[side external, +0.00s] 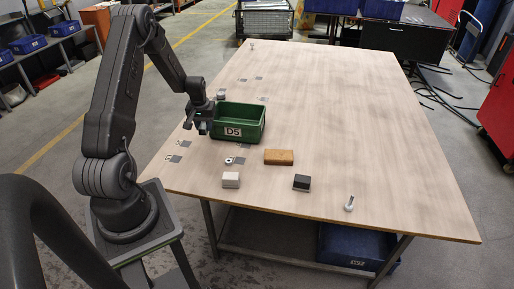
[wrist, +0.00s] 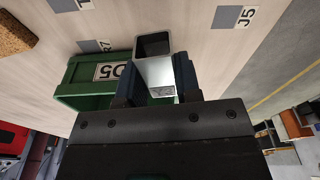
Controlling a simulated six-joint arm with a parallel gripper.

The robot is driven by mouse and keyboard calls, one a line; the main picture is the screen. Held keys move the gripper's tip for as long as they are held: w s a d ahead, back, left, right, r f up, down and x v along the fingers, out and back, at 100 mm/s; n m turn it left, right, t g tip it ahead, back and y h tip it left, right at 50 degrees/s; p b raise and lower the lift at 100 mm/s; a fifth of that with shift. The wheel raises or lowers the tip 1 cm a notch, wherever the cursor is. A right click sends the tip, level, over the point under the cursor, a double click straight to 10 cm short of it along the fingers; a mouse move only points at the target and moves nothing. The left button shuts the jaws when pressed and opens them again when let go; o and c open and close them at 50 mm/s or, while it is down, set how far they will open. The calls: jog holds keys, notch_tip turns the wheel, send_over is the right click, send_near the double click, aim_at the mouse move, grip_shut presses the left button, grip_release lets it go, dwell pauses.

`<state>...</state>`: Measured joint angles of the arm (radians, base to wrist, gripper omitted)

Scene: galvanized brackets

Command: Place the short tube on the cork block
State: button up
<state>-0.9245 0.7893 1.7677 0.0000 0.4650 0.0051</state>
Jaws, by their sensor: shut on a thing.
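The short tube (wrist: 154,70) is a grey metal square tube with an open, dark end, seen in the wrist view. My gripper (wrist: 158,80) is shut on it, with one dark finger on each side. In the side view my gripper (side external: 201,127) is above the table, just left of the green bin, and the tube is hard to make out there. The cork block (side external: 279,157) lies flat on the table in front of and right of the bin, apart from my gripper. It also shows at the upper left of the wrist view (wrist: 14,36).
The green bin (side external: 238,136) marked D5 stands beside my gripper. The table's right side is clear.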

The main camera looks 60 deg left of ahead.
jog(key=w+d+r+m, duration=0.4)
jog(key=w+d+m, duration=0.2)
jog(key=w+d, duration=0.55)
send_over(279, 154)
jog(key=shift+h, duration=0.3)
jog(key=f, duration=0.6)
jog(key=shift+s+a+f, duration=0.2)
jog(key=shift+f, duration=0.2)
jog(key=shift+w+d+f, duration=0.2)
jog(key=shift+f, duration=1.95)
jog(key=shift+f, duration=0.2)
jog(key=o, duration=0.9)
jog(key=shift+o, duration=0.2)
